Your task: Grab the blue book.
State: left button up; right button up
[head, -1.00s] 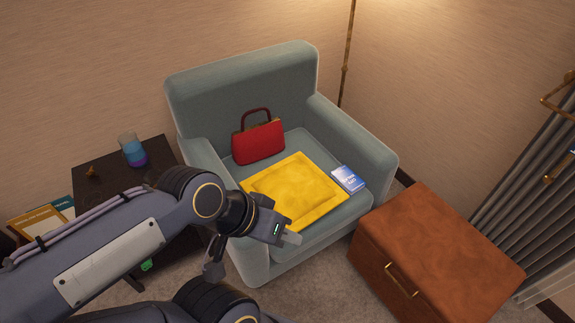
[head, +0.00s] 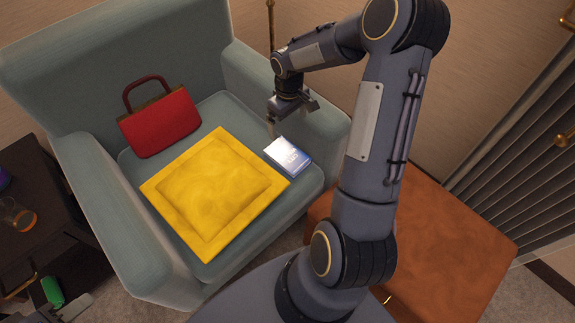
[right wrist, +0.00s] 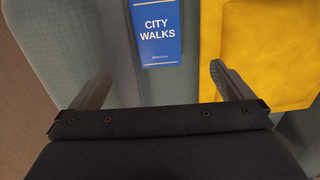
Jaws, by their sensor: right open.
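The blue book (head: 288,157) lies on the seat of the armchair, between the yellow cushion and the right armrest. Its blue cover reads "CITY WALKS" in the right wrist view (right wrist: 158,32). My right gripper (head: 292,117) is open above the right side of the seat, just behind the book. In the right wrist view its two fingers (right wrist: 161,80) are spread, with the book beyond the tips and nothing between them.
The yellow cushion (head: 213,190) lies left of the book, and a red handbag (head: 160,123) stands behind it on the armchair (head: 130,225). A dark side table (head: 45,190) holds a glass (head: 18,215) at the left.

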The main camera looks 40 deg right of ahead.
jog(key=b, duration=0.2)
send_over(287, 155)
notch_tip(287, 155, down, 11)
jog(key=shift+d+f, duration=0.1)
jog(key=shift+f, duration=0.05)
notch_tip(287, 155, down, 6)
jog(key=shift+f+b, duration=0.2)
jog(key=shift+b, duration=0.65)
jog(key=c, duration=1)
jog(key=shift+r, duration=0.15)
